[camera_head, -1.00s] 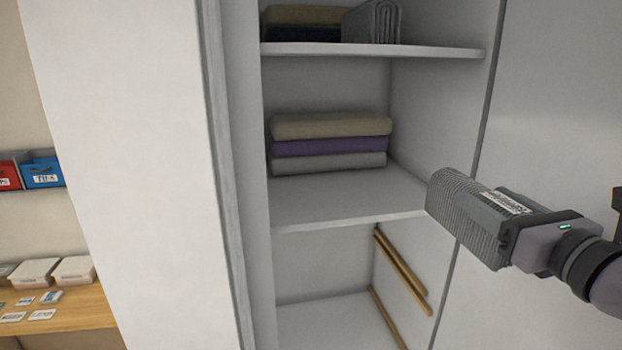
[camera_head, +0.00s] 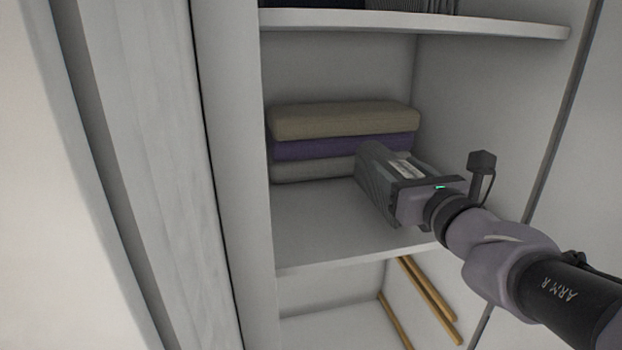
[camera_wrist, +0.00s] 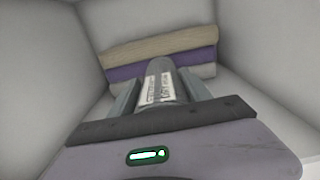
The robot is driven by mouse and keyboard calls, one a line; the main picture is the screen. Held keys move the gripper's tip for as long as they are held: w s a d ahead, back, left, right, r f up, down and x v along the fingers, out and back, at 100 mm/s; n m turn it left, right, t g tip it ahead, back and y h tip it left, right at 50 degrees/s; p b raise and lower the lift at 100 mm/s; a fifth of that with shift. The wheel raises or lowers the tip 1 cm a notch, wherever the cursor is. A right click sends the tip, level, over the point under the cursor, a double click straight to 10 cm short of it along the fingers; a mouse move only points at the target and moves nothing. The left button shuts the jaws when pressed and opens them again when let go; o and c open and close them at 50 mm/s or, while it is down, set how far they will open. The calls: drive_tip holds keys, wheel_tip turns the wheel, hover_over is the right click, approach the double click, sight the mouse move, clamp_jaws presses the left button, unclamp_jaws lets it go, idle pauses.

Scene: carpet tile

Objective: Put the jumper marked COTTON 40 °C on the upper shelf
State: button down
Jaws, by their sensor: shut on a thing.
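My gripper (camera_head: 390,178) is shut on a folded grey jumper (camera_wrist: 160,67), which lies between its two fingers in the wrist view. In the head view the gripper and jumper are inside the middle compartment of the cupboard, above the middle shelf (camera_head: 320,235) and at the right front of a folded stack. Much of the jumper is hidden by the fingers. The upper shelf (camera_head: 490,27) is above the gripper, with dark and grey folded cloth (camera_head: 410,4) on it.
The stack on the middle shelf has a beige piece (camera_head: 345,119) on top, a purple one (camera_head: 315,149) below and a grey one (camera_head: 310,168) at the bottom. Bare shelf lies in front of it. Wooden rails (camera_head: 428,300) are in the lower compartment. Cupboard walls stand on both sides.

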drive_tip(key=shift+w+a, duration=0.25)
drive_tip(key=shift+a, duration=0.25)
drive_tip(key=shift+w+a, duration=0.25)
drive_tip(key=shift+a, duration=0.25)
drive_tip(key=f, duration=0.3)
drive_tip(key=shift+w+a+b, duration=0.3)
drive_tip(key=shift+w+f, duration=0.1)
drive_tip(key=shift+f, duration=0.25)
drive_tip(key=shift+d, duration=0.1)
drive_tip(key=shift+s, duration=0.2)
drive_tip(key=shift+f, duration=0.15)
drive_tip(key=shift+c, duration=2.4)
unclamp_jaws()
drive_tip(key=shift+w, duration=0.1)
